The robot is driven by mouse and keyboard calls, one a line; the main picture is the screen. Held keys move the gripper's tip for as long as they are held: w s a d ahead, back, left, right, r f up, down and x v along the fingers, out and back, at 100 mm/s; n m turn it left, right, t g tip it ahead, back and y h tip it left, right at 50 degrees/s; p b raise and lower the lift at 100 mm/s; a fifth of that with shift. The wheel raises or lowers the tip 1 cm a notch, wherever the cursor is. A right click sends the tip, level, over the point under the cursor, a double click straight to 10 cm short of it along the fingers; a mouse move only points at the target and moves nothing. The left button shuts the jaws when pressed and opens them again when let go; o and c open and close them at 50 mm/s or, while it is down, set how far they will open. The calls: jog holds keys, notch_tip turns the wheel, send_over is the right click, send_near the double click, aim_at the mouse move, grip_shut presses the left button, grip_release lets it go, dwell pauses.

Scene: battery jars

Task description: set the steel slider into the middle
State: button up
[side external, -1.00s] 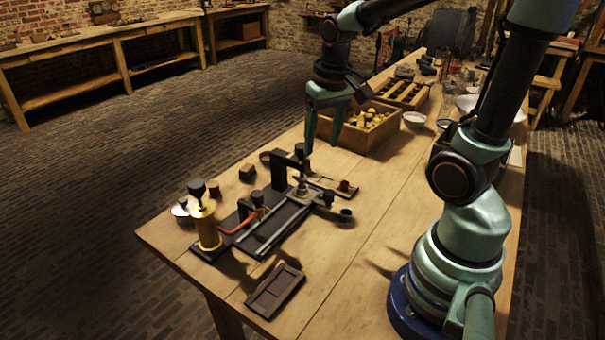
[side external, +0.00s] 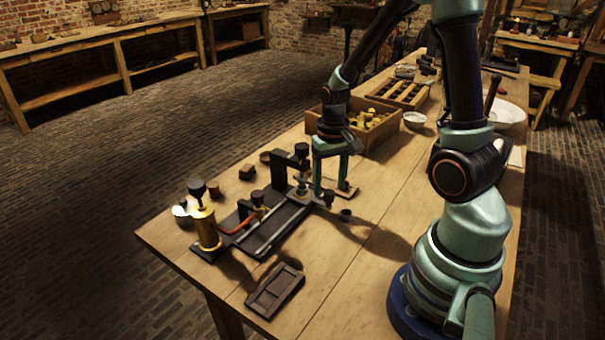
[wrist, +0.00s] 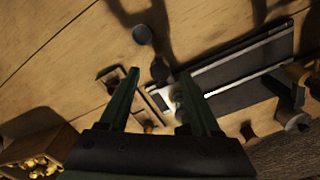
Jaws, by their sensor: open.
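The apparatus is a dark bed with pale metal rails (side external: 275,232), and it also shows in the wrist view (wrist: 240,80). A small steel piece, apparently the slider (side external: 302,190), sits at the bed's far end, beside a black post with an arm. In the wrist view the slider (wrist: 178,98) is partly hidden by the right-hand finger. My gripper (side external: 331,190) is open, fingers pointing down, just right of that end. In the wrist view my gripper (wrist: 160,74) has its fingers apart with nothing clearly held. I cannot tell whether a finger touches the slider.
A small wooden frame (side external: 346,194) lies by the fingers. A brass cylinder (side external: 207,228) with a black knob stands at the bed's near end. A dark panel (side external: 275,290) lies in front. A wooden crate (side external: 362,142) of brass pieces stands behind.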

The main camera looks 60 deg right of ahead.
jog(key=shift+f, duration=1.05)
grip_shut()
jog(key=shift+a, duration=0.1)
dwell(0.7)
